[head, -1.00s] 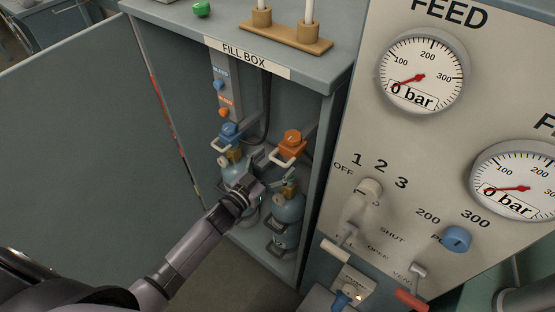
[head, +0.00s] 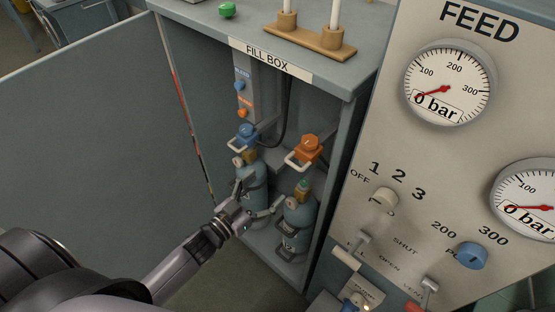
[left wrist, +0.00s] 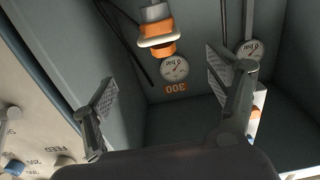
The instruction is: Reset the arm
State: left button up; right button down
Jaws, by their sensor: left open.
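My left gripper (head: 260,193) is open and empty in front of the fill box (head: 270,62). Its two spread fingers also show in the left wrist view (left wrist: 160,78), with nothing between them. Two blue cylinders stand upright inside the box: the left one (head: 251,184), partly behind a finger, and the right one (head: 299,222). Above them are a blue connector (head: 245,134) and an orange connector (head: 310,147), each with a pale handle. The orange connector also shows in the left wrist view (left wrist: 157,40), ahead of the fingers. My right gripper is in neither view.
The feed panel (head: 400,150) with gauges, selector and levers stands close on the right. The open door (head: 100,130) of the box is on the left. A wooden rack (head: 305,38) and a green object (head: 227,10) stand on top. Floor shows below the box.

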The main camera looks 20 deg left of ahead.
pick_arm(q)
jog(key=s+a+f+n+g+y, duration=0.1)
jog(key=s+a+f+g+y, duration=0.2)
jog(key=s+f, duration=0.8)
jog(key=s+a+f+n+g+y, duration=0.1)
jog(key=s+f+g+y, duration=0.3)
jog(key=f, duration=1.6)
jog(key=s+d+f+g, duration=0.1)
jog(key=s+f+g, duration=0.3)
jog(key=s, duration=0.8)
jog(key=s+d+f+g, duration=0.1)
jog(key=s+f+g, duration=0.4)
jog(key=s+f, duration=0.4)
jog(key=s, duration=0.4)
jog(key=shift+h, duration=0.4)
jog(key=shift+w, duration=0.1)
